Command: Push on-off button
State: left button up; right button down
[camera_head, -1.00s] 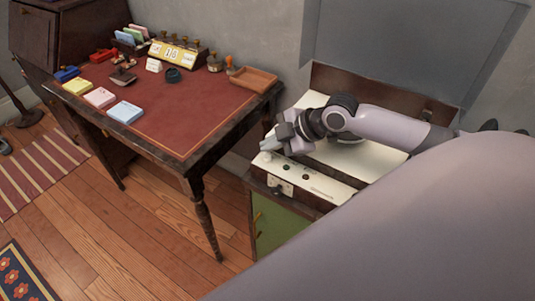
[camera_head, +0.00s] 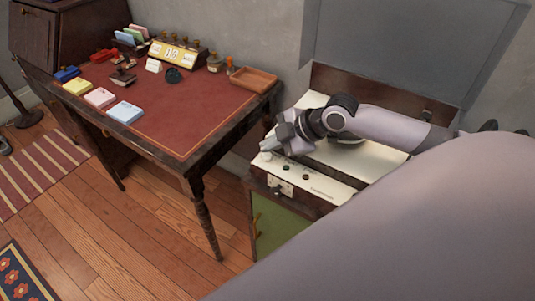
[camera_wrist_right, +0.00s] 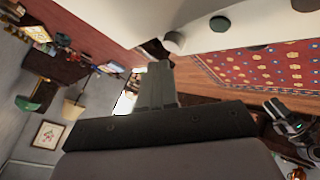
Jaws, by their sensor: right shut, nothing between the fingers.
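A cream control panel (camera_head: 330,187) forms the front of the open cabinet's top. It carries a pale round knob (camera_head: 266,157), two small dark knobs (camera_head: 285,168) and a plate with a dark switch (camera_head: 280,187) on the front face. I cannot tell which one is the on-off button. My right gripper (camera_head: 272,143) is shut and empty, just above and behind the panel's left end. In the wrist view its shut fingers (camera_wrist_right: 156,82) show below a round knob (camera_wrist_right: 174,41) on the cream surface, apparently apart from it.
The raised grey lid (camera_head: 410,45) stands behind the cabinet. A red-topped desk (camera_head: 195,115) with cards, stamps and a wooden tray (camera_head: 253,78) stands to the left. My right arm covers much of the cabinet. The wooden floor (camera_head: 150,235) in front is clear.

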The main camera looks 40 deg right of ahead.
jog(key=shift+f, duration=0.1)
dwell(0.4)
jog(key=shift+f, duration=0.35)
jog(key=shift+s+a+f+b, duration=0.15)
jog(key=shift+f+b, duration=0.05)
jog(key=shift+f, duration=0.25)
jog(key=shift+s+a+f+b, duration=0.1)
jog(key=shift+s+f+b, duration=0.1)
jog(key=shift+f, duration=0.25)
dwell(0.7)
jog(key=shift+r, duration=0.1)
jog(key=shift+d+r+p, duration=0.1)
jog(key=shift+r+p, duration=0.1)
jog(key=shift+p, duration=0.45)
jog(key=shift+s, duration=0.1)
notch_tip(320, 180, up, 6)
jog(key=p, duration=0.5)
jog(key=shift+w+d+r+p, duration=0.15)
jog(key=shift+w+r+p, duration=0.1)
jog(key=shift+p, duration=0.15)
